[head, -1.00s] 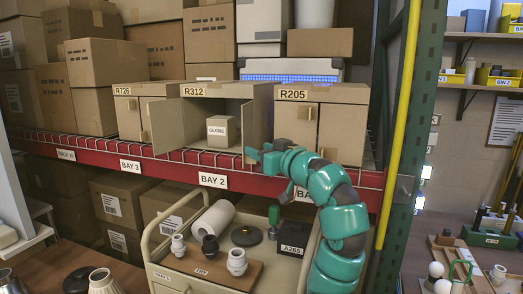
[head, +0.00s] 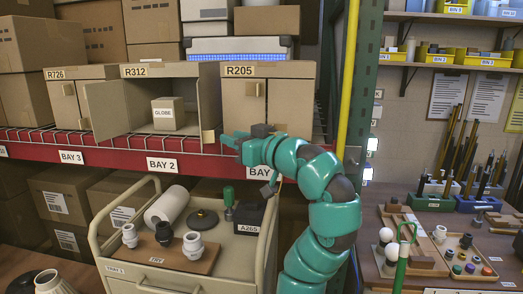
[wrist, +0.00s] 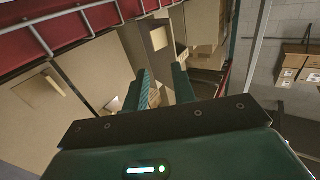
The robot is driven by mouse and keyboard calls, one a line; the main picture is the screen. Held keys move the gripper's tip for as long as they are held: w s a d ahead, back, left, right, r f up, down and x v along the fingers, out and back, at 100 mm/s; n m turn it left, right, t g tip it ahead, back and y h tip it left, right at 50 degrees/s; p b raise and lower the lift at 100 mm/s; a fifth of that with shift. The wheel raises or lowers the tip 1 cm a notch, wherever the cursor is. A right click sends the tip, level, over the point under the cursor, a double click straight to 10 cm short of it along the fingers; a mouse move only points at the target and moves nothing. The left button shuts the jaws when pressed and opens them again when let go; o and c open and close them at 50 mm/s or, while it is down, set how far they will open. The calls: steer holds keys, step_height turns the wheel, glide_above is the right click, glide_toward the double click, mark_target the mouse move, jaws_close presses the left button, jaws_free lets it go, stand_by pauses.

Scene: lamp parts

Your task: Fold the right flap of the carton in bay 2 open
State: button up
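The bay 2 carton (head: 150,72), marked R312, stands on the rack shelf with its front open. Its left flap (head: 108,108) is swung out to the left. Its right flap (head: 210,95) stands out toward the front, seen nearly edge-on, with a small tan tab (head: 208,136) low on its edge. A small GLOBE box (head: 167,114) sits inside. My gripper (head: 229,138) is just right of that tab, in front of carton R205; contact with the flap cannot be made out. In the wrist view my gripper (wrist: 163,80) shows two fingers apart with nothing clearly between them.
Carton R205 (head: 285,71) stands close on the right, its front closed; carton R726 (head: 66,100) is on the left. A green rack post with a yellow pole (head: 348,60) is right of my arm. Below stands a cart (head: 232,262) carrying lamp parts.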

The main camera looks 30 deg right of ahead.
steer(key=v, duration=0.8)
steer(key=shift+s+r+b, duration=0.2)
steer(key=shift+b, duration=0.1)
steer(key=shift+a, duration=0.15)
